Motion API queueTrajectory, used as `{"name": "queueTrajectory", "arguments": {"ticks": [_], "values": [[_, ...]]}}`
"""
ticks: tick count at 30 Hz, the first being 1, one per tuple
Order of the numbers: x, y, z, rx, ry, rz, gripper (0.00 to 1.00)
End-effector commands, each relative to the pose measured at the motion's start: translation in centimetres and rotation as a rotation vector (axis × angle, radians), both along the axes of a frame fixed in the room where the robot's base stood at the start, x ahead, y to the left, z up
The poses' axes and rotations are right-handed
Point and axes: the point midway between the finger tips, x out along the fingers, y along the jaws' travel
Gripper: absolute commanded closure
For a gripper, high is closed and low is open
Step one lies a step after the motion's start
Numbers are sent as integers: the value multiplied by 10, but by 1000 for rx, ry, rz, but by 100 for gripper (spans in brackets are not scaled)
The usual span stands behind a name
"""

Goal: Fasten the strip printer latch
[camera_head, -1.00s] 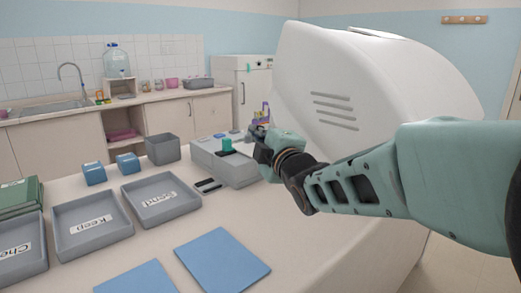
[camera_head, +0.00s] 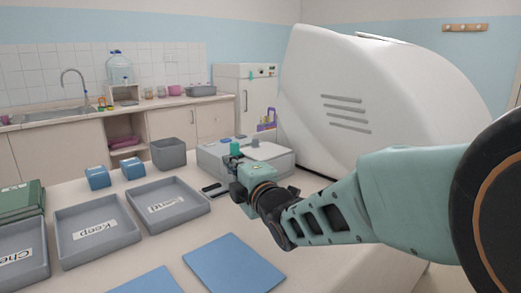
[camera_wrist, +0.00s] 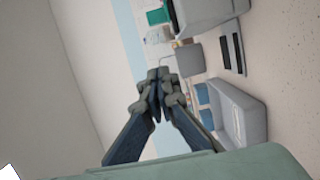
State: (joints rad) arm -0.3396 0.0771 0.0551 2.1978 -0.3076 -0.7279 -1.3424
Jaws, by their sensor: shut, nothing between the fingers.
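A light grey box-like device (camera_head: 278,158) stands on the table beside the big white housing; I take it for the strip printer. A green knob or block (camera_head: 236,148) shows at its top left and a small grey knob on top. I cannot make out the latch. My gripper (camera_head: 235,165) is in front of the device and hides part of its front; I cannot tell whether they touch. In the wrist view my gripper's fingers (camera_wrist: 159,76) are together and empty. Part of the grey device (camera_wrist: 208,12) and the green block (camera_wrist: 157,17) show at the top there.
A large white housing (camera_head: 385,90) stands close behind my arm. Left are labelled grey trays, including Send (camera_head: 192,212) and Keep (camera_head: 75,250), blue blocks (camera_head: 98,177) and a grey bin (camera_head: 168,153). A dark flat strip (camera_head: 213,189) lies near the device. Blue mats lie in front.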

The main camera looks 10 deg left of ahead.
Motion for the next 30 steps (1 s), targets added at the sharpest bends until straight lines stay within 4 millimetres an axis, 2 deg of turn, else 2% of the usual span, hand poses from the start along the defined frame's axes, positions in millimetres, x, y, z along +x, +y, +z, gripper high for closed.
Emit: {"name": "queueTrajectory", "arguments": {"ticks": [15,22,30], "values": [[76,52,-2,0,2,1,100],[100,30,0,-1,0,-3,100],[105,25,-1,-1,1,0,100]]}}
